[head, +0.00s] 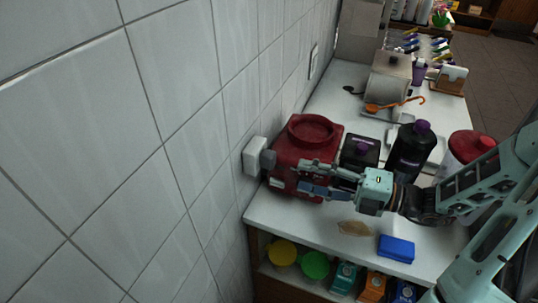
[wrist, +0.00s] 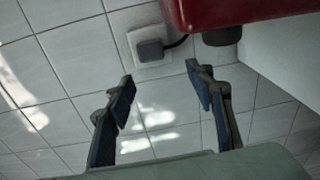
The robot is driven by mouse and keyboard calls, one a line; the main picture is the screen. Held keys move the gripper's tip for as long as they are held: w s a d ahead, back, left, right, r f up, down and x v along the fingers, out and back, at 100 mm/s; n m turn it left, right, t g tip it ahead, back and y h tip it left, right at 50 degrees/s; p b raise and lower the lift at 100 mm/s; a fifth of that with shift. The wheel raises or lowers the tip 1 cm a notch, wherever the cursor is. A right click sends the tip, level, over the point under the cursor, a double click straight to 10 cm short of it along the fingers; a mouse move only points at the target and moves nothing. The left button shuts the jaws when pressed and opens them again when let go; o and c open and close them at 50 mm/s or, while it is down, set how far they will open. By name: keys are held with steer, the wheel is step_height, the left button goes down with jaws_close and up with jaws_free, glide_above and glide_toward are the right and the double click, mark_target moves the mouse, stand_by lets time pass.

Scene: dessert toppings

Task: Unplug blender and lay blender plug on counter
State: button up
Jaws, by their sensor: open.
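The red blender (head: 310,133) stands on the white counter (head: 285,221) close to the tiled wall. Its grey plug (head: 268,159) sits in the white wall outlet (head: 252,157). In the wrist view the plug (wrist: 150,50) is at the upper middle, with a dark cord running right toward the red blender body (wrist: 240,10). My gripper (head: 302,177) is open, in front of the blender, to the right of the plug. In the wrist view its fingers (wrist: 160,78) are spread and empty, with their tips below the plug and apart from it.
A dark purple-lidded container (head: 360,152), a black bottle (head: 411,150) and a red-lidded jar (head: 470,147) stand right of the blender. A blue block (head: 396,248) and a tan item (head: 354,229) lie near the front edge.

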mark_target(275, 161)
steer(key=shift+w+d+r+m+t, duration=0.1)
steer(key=shift+w+r+m+t, duration=0.3)
steer(key=shift+w+r+m, duration=0.15)
steer(key=shift+f, duration=0.15)
steer(key=b+x, duration=0.1)
steer(key=x, duration=0.6)
steer(key=shift+w+a, duration=0.15)
steer(key=shift+a, duration=0.2)
steer(key=shift+w+a, duration=0.25)
steer(key=shift+a, duration=0.35)
steer(key=shift+p, duration=1)
stand_by(0.3)
